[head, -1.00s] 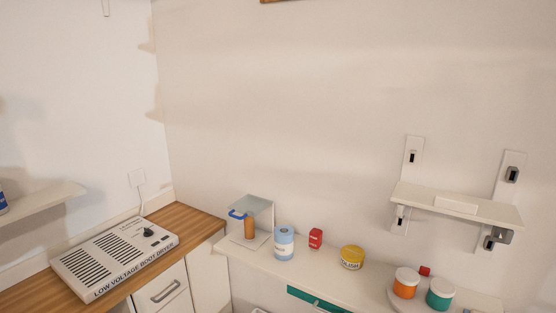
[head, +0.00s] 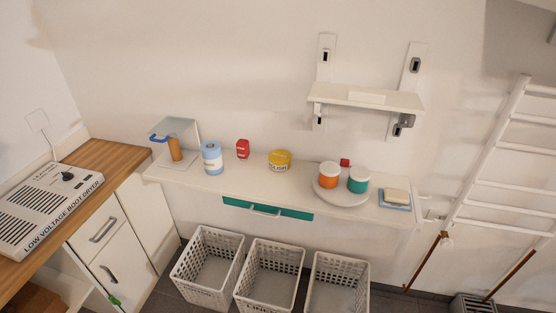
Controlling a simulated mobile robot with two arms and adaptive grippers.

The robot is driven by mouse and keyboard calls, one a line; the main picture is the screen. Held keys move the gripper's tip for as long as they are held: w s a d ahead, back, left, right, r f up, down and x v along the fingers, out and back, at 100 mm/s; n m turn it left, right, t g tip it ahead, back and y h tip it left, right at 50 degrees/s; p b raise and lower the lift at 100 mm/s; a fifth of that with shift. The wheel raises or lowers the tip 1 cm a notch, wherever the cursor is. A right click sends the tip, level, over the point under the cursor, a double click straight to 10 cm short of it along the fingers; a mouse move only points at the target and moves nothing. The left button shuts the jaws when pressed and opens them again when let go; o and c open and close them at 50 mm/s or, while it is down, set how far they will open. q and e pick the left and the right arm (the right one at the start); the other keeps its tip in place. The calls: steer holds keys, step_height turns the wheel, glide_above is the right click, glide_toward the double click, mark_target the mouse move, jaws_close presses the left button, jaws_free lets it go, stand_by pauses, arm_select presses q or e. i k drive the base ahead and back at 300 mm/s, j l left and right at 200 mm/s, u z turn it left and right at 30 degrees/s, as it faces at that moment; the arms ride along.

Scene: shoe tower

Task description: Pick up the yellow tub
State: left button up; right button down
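The yellow tub (head: 280,161) is a short round tub with a yellow lid and a white label that seems to read "polish". It stands upright near the middle of a white wall shelf (head: 240,187). The red box (head: 242,149) stands to its left, with a clear gap. A round white tray (head: 341,197) with an orange tub (head: 328,175) and a green tub (head: 358,180) is to its right. Neither of my grippers shows in the head view.
A blue-and-white can (head: 212,158) and a clear stand (head: 180,146) are at the shelf's left. A sponge on a blue dish (head: 395,199) is at its right. A small shelf (head: 365,97) hangs above. Several white baskets (head: 270,273) stand below. A boot dryer (head: 45,207) sits on the wooden counter.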

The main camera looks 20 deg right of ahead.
mark_target(280, 159)
steer(key=i+j+z, duration=0.2)
steer(key=i, duration=0.3)
steer(key=i+j+z, duration=0.15)
steer(key=i+j, duration=0.25)
steer(key=i, duration=0.1)
